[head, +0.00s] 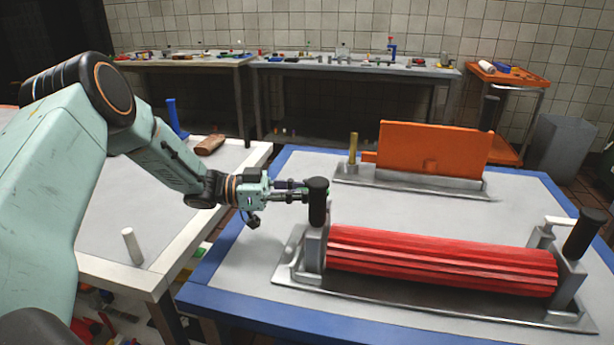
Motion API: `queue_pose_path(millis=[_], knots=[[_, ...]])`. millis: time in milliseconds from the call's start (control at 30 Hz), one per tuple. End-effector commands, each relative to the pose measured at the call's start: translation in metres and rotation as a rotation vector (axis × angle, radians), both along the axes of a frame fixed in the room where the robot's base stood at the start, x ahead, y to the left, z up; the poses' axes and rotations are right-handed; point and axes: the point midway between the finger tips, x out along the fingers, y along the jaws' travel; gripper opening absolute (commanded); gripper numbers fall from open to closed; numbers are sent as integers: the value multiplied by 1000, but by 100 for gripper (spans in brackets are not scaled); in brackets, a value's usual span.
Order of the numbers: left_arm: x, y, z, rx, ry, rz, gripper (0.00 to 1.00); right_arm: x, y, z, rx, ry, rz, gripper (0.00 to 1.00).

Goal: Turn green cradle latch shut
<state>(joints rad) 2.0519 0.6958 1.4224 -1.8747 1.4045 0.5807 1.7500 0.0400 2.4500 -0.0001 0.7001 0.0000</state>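A red ribbed roller (440,262) lies in a grey metal cradle (290,262) on the blue-edged table. A latch with an upright black handle (317,205) stands at the cradle's left end. Another latch with a tilted black handle (583,234) is at its right end. I see no clearly green latch. My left gripper (303,191) comes in from the left, its fingertips at the left black handle. The handle partly hides the tips, so I cannot tell whether they grip it. My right gripper is not in view.
An orange block (432,150) stands on a metal plate behind the roller, beside a brass post (353,147). A white table (110,210) on the left carries a white peg (132,245). Workbenches (345,68) line the back wall. The blue-edged table (235,312) is clear left of the cradle.

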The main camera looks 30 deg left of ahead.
Motion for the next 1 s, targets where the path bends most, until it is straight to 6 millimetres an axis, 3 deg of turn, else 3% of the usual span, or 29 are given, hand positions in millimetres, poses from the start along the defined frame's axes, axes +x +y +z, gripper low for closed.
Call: queue_pose_path(millis=[33, 100, 500, 1000], knots=[[-4, -1, 3, -2, 10, 24, 0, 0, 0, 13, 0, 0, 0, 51], [-5, -2, 3, -1, 11, 62, 0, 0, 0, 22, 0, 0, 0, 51], [-13, -9, 0, -1, 13, 329, 0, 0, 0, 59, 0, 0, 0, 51], [-18, -18, -3, 3, 8, 642, 0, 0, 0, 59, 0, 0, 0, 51]])
